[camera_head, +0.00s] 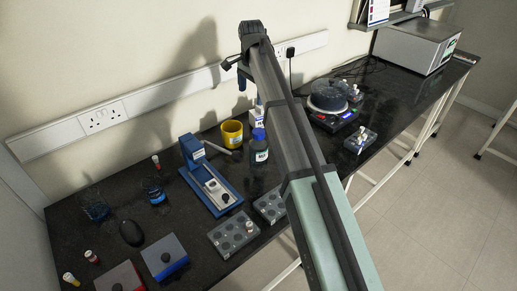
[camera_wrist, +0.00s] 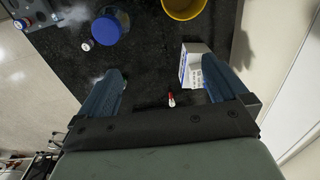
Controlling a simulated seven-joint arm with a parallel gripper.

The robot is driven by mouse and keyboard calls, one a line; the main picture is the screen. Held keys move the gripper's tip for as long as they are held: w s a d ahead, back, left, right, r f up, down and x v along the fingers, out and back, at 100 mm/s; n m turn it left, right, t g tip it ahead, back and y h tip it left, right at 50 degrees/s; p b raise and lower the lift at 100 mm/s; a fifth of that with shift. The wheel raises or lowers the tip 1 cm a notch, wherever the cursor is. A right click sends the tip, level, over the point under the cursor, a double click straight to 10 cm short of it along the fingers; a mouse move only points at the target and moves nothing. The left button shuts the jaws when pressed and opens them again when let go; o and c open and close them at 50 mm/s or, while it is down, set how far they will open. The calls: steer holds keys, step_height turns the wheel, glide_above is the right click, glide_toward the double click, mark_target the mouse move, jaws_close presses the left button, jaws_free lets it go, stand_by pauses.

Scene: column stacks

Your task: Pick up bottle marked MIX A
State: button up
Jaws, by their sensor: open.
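A dark bottle with a blue cap and a pale label (camera_head: 260,148) stands upright on the black bench, just left of my arm in the head view. Its label is too small to read surely. In the wrist view its blue cap (camera_wrist: 106,29) is at the upper left, beyond the tip of the left finger. My gripper (camera_wrist: 166,78) is open, with two blue fingers apart and nothing held between them. In the head view my gripper (camera_head: 240,78) is up near the wall, above and behind the bottle, partly hidden by my arm.
A yellow cup (camera_head: 232,133) stands beside the bottle; a white box (camera_wrist: 192,66) is near the right finger. A blue press (camera_head: 208,180), grey racks (camera_head: 228,240) and a round device (camera_head: 329,95) are nearby. A small red-and-white vial (camera_wrist: 171,99) shows between the fingers.

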mark_target(258, 139)
steer(key=s+m, duration=0.1)
steer(key=s, duration=0.1)
steer(key=s+d+f+m, duration=0.1)
steer(key=s+m, duration=0.1)
steer(key=s, duration=0.1)
steer(key=s+d+m, duration=0.1)
steer(key=s+m, duration=0.1)
steer(key=shift+s+d+f, duration=0.25)
steer(key=shift+s, duration=0.1)
steer(key=m, duration=0.4)
steer(key=shift+s+g, duration=0.1)
steer(key=shift+g, duration=0.2)
steer(key=shift+f+m, duration=0.15)
steer(key=shift+m, duration=0.15)
step_height(258, 139, down, 8)
steer(key=shift+f, duration=0.2)
steer(key=shift+d+f, duration=0.15)
steer(key=shift+f, duration=1.15)
steer(key=shift+d+f, duration=0.1)
steer(key=shift+f, duration=1.2)
steer(key=shift+c, duration=0.3)
steer(key=c, duration=1.3)
